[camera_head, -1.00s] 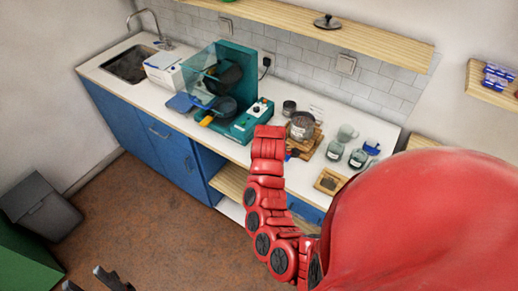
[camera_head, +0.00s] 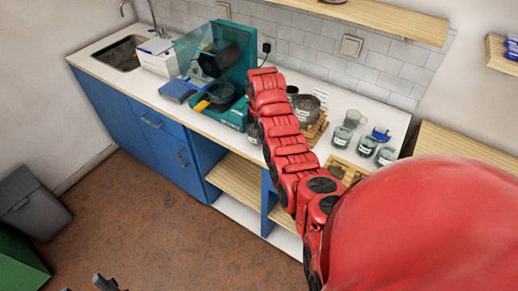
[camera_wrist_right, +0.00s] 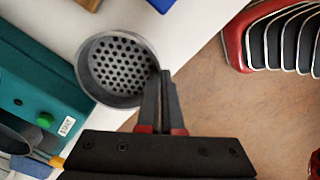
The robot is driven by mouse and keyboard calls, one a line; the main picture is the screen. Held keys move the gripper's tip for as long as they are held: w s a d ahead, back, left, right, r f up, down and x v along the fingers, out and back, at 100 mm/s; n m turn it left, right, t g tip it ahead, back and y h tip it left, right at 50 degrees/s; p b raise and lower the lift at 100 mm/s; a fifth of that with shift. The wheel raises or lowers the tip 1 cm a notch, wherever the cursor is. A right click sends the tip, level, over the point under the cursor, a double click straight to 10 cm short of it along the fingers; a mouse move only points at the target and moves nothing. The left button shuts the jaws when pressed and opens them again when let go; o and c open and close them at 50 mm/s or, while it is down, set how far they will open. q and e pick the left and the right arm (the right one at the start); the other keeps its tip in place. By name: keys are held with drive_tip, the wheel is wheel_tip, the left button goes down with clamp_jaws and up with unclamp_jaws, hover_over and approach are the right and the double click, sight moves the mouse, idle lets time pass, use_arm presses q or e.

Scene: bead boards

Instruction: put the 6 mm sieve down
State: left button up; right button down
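The 6 mm sieve (camera_wrist_right: 122,68) is a grey round cup with a perforated bottom. In the right wrist view it is at the fingertips of my right gripper (camera_wrist_right: 165,78), whose two dark fingers are close together at its rim. It is over the counter's front edge, beside the teal machine. In the head view a grey labelled piece of it (camera_head: 255,133) seems to show left of my red arm; the right gripper is hidden there. My left gripper (camera_head: 86,287) shows only dark, spread fingertips at the bottom edge, empty.
The teal machine (camera_head: 232,117) with a pan stands left on the white counter (camera_head: 128,84). A pot (camera_head: 306,108) on a wooden board, several glass jars (camera_head: 367,146) and a wooden tray (camera_head: 343,170) are to the right. Open shelves (camera_head: 238,180) lie below.

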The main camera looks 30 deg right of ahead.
sight(251, 133)
drive_tip(key=shift+w+d+b, duration=0.2)
drive_tip(key=shift+w+b, duration=0.15)
drive_tip(key=shift+w, duration=0.15)
drive_tip(key=shift+w+f, duration=0.1)
wheel_tip(251, 133, down, 2)
drive_tip(key=shift+f+p, duration=0.25)
drive_tip(key=shift+p, duration=0.7)
drive_tip(key=shift+f, duration=0.4)
drive_tip(key=shift+f, duration=0.2)
drive_tip(key=c, duration=1.1)
unclamp_jaws()
drive_tip(key=shift+r, duration=0.1)
